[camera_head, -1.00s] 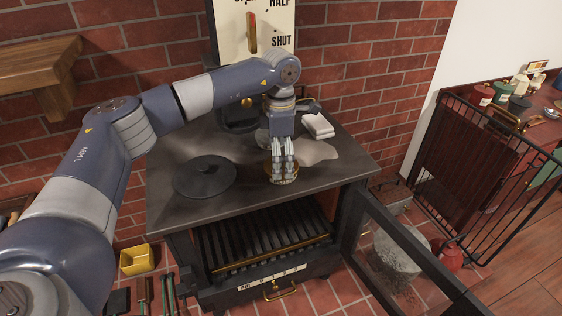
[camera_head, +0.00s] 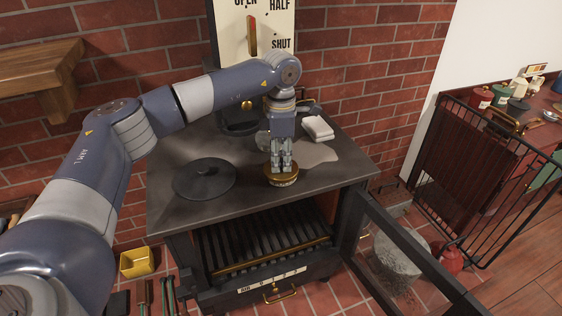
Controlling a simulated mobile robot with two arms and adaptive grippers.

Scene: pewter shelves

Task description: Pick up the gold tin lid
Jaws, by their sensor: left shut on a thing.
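The gold tin lid (camera_head: 273,178) is a small round gold disc near the front right of the dark stove top. A paler rim or body shows just below it; I cannot tell whether the lid is apart from that. My left gripper (camera_head: 281,168) points straight down over the lid, its fingers closed together at the lid's middle, shut on it. The fingers hide the centre of the lid. My right gripper is not in view.
A round black plate (camera_head: 205,180) lies to the left on the stove top (camera_head: 235,205). A folded white cloth (camera_head: 318,128) lies behind to the right. The glazed stove door (camera_head: 405,250) stands open at the front right. A yellow bin (camera_head: 137,263) is on the floor.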

